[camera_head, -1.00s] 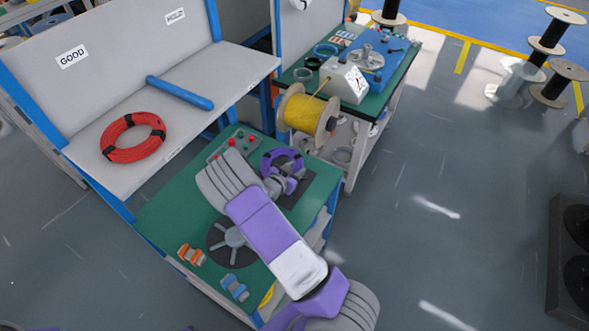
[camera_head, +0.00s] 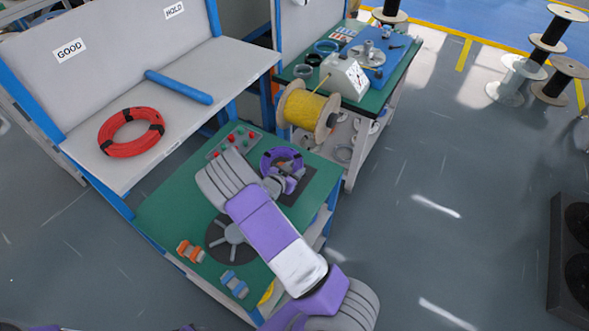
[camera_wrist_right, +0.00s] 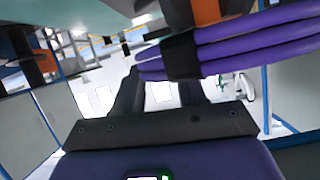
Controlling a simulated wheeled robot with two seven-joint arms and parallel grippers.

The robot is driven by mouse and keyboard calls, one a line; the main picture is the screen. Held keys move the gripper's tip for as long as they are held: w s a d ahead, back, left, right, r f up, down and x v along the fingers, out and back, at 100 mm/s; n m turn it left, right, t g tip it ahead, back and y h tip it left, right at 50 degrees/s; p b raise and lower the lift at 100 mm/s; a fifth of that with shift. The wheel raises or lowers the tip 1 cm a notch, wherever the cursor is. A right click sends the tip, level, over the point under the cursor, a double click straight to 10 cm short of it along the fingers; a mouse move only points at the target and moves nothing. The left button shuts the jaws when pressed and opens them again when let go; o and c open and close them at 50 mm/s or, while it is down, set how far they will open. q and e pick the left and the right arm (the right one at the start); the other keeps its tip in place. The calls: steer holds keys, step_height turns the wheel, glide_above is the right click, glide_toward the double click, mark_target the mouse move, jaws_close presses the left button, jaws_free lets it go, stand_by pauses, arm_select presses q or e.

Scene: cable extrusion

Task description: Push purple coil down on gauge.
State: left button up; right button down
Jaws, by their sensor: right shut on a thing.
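The purple coil (camera_head: 266,160), bound with black bands, is at the far right part of the green bench, over a dark square plate (camera_head: 308,180). My right gripper (camera_head: 290,178) is shut on the coil's near side. In the right wrist view the purple strands (camera_wrist_right: 240,42) and a black band (camera_wrist_right: 182,56) cross at the fingertips (camera_wrist_right: 165,82). The gauge is largely hidden by the coil and gripper; I cannot tell whether the coil touches it. My left gripper is not in view.
A red coil (camera_head: 112,148) and a blue bar (camera_head: 180,86) lie on the shelf above. A control box (camera_head: 232,142) stands left of the purple coil. A round dark fixture (camera_head: 232,234) and orange and blue pieces (camera_head: 190,250) are nearer. A yellow spool (camera_head: 304,108) stands behind.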

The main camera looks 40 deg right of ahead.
steer(key=shift+f, duration=0.1)
steer(key=shift+f+b, duration=0.75)
steer(key=shift+f, duration=0.1)
steer(key=shift+f, duration=0.1)
stand_by(0.9)
steer(key=c, duration=0.6)
jaws_free()
steer(key=shift+s, duration=0.1)
steer(key=shift+o, duration=0.2)
steer(key=shift+a, duration=0.1)
